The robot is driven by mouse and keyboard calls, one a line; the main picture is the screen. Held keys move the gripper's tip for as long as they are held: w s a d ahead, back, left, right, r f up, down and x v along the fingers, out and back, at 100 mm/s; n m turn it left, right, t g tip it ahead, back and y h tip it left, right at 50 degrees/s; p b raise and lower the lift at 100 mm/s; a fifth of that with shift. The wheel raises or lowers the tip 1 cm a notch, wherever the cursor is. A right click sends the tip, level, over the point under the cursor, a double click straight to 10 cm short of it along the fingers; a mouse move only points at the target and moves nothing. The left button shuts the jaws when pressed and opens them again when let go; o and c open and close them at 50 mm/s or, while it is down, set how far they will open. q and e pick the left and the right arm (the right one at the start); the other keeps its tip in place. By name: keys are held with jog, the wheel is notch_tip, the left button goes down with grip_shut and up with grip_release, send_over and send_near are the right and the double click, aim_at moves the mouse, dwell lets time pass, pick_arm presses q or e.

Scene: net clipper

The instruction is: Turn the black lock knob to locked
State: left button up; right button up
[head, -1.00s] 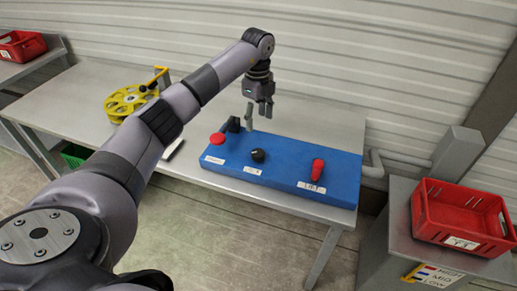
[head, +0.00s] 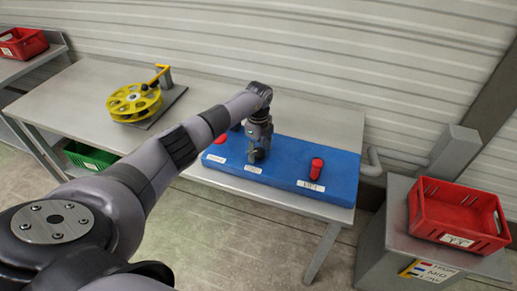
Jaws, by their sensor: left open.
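The blue control board (head: 283,174) lies on the grey metal table. The black lock knob, in the middle of the board, is mostly hidden behind my left gripper. My left gripper (head: 256,157) points down right over the knob's place, with its fingers open around or just above it; I cannot tell whether they touch it. A white label (head: 253,169) shows just in front of the knob's place. My right gripper is not in view.
A red button (head: 221,139) sits left on the board and a red lever (head: 317,168) right. A yellow reel (head: 134,102) stands at the table's left. A red crate (head: 458,212) sits on a grey cabinet at the right. A green crate (head: 90,157) is below the table.

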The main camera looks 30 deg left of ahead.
pick_arm(q)
jog(key=shift+c, duration=0.5)
jog(key=c, duration=1.1)
jog(key=shift+o, duration=0.2)
